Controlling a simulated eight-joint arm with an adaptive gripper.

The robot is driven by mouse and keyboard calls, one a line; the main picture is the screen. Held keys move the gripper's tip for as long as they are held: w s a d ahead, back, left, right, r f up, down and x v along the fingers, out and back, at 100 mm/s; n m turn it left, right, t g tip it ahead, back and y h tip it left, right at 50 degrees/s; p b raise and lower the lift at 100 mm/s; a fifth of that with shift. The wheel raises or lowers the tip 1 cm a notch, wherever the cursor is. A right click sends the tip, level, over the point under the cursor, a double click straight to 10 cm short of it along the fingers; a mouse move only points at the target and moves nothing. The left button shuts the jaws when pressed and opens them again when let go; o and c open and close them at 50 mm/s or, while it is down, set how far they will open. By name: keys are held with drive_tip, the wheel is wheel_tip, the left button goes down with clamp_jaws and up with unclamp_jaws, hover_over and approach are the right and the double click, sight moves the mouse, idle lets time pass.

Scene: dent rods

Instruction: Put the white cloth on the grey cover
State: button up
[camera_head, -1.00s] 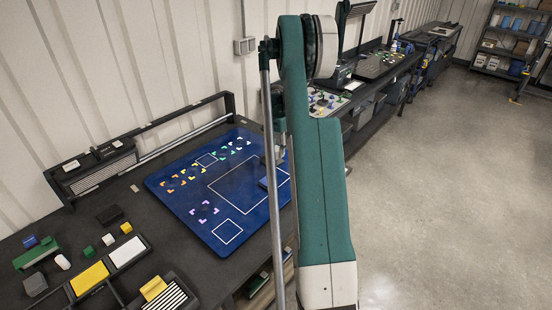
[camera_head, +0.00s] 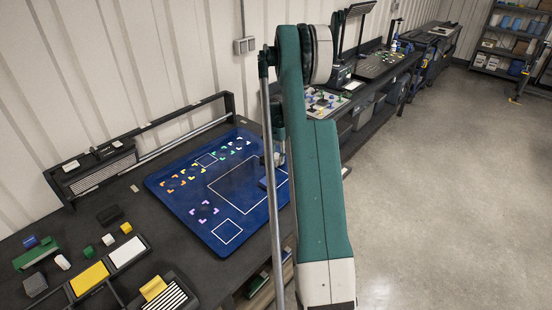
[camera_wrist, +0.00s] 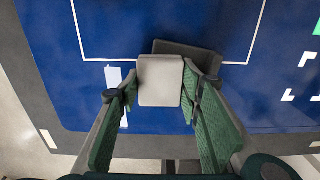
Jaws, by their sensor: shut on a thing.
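In the wrist view, a pale grey-white rectangular piece (camera_wrist: 160,82), which I take as the white cloth, sits between the fingers of my gripper (camera_wrist: 155,96). The gripper is shut on it. A dark grey flat piece (camera_wrist: 212,56), which I take as the grey cover, lies on the blue mat, partly hidden behind the pale piece and the right finger. I cannot tell whether the two pieces touch.
The blue mat (camera_head: 190,205) carries white outlines and coloured corner marks. A bluish-white strip (camera_wrist: 113,76) shows beside the left finger. Yellow and white blocks in trays (camera_head: 72,290) and several small blocks stand at the left of the dark table. A rack (camera_head: 95,168) stands behind.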

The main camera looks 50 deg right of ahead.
sight(276, 157)
drive_tip(key=shift+f, duration=0.1)
drive_tip(key=o, duration=0.7)
wheel_tip(276, 157, up, 12)
drive_tip(key=shift+r, duration=0.2)
idle(0.6)
idle(0.6)
drive_tip(key=shift+a, duration=0.1)
